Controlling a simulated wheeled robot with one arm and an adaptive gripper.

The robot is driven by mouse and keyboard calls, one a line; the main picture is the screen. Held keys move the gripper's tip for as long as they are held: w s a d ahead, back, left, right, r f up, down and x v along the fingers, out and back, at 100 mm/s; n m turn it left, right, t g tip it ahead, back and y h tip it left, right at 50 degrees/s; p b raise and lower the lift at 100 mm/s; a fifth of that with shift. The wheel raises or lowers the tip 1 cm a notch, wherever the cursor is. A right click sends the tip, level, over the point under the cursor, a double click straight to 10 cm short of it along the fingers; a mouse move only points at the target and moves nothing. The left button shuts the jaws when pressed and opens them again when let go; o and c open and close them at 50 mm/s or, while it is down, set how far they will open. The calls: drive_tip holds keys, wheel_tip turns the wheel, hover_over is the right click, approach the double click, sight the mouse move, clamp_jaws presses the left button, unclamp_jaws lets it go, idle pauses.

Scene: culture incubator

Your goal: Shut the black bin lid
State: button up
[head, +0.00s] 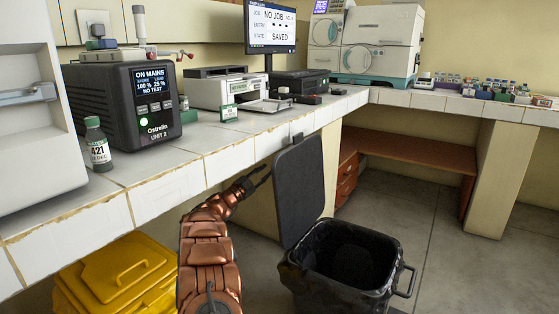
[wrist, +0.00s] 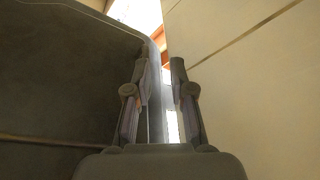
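The black bin (head: 345,262) stands on the floor in front of the counter, its top open and dark inside. Its black lid (head: 300,188) stands raised nearly upright at the bin's back left side. My gripper (head: 264,175) is just left of the lid, below the counter edge. In the wrist view my gripper (wrist: 160,68) has its two fingers apart. The lid (wrist: 65,75) fills the left side there, and its edge passes behind the left finger near the gap. I cannot tell whether a finger touches the lid.
A yellow bin (head: 120,278) stands at lower left under the counter. The tiled counter edge (head: 230,160) runs close above my gripper and holds a bottle (head: 97,145) and instruments. The grey floor (head: 450,240) right of the black bin is clear.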

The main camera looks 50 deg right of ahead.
drive_tip(key=s+m+g, duration=0.1)
drive_tip(key=s+r+m+g, duration=0.1)
drive_tip(key=s, duration=0.1)
drive_tip(key=shift+s+g+y, duration=0.2)
drive_tip(key=shift+g+y, duration=0.2)
drive_tip(key=shift+b+x, duration=1.1)
drive_tip(key=shift+x, duration=2.65)
drive_tip(key=shift+w, duration=0.1)
clamp_jaws()
